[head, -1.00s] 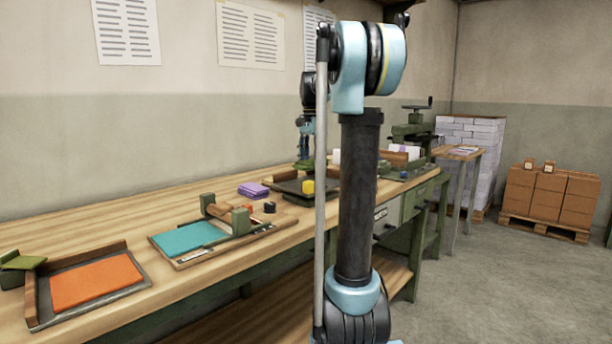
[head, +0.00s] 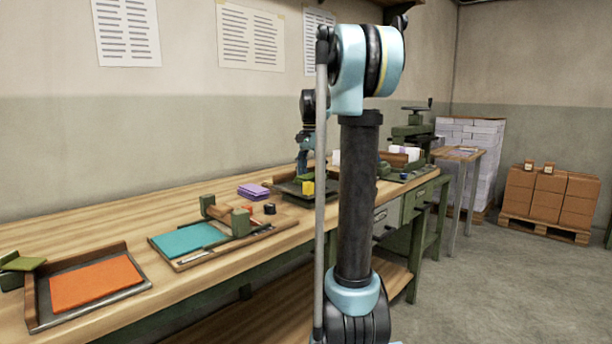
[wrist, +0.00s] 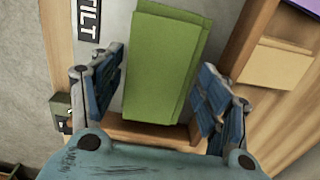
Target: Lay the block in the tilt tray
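The green block (wrist: 160,62) lies between the blue fingers of my gripper (wrist: 163,85) in the wrist view. The fingers appear closed against its two long sides, though any small gap is hard to see. Below it is the grey tilt tray (wrist: 115,22), marked "TILT", with a wooden wall along one end. In the head view the tray (head: 290,189) stands far along the bench, with the green block (head: 304,177) low over or in it. Whether the block touches the tray floor cannot be told. My gripper (head: 302,165) is small there, and my arm hides part of the tray's right side.
A board with a teal pad (head: 188,238) and a tray with an orange pad (head: 95,284) are nearer. A green press (head: 413,135) stands beyond.

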